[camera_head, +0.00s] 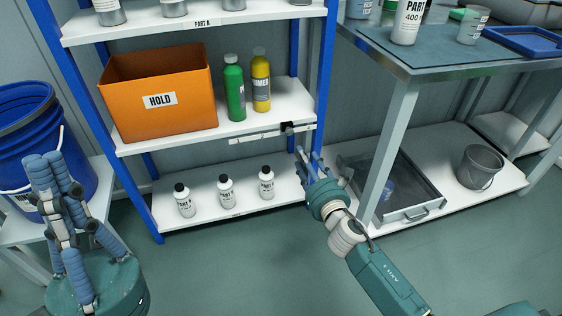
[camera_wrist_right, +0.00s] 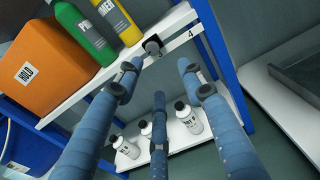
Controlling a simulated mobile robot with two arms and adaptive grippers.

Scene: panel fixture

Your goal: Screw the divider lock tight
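The divider lock looks like a small dark knob (camera_head: 287,127) on the front edge of the middle shelf.
An orange HOLD bin (camera_head: 180,115), a green bottle (camera_head: 235,92) and a yellow bottle (camera_head: 261,82) stand on the middle shelf (camera_head: 215,136). Three small white bottles stand below. A blue upright (camera_head: 322,75) is close right of the knob. A workbench (camera_head: 440,62) stands right.

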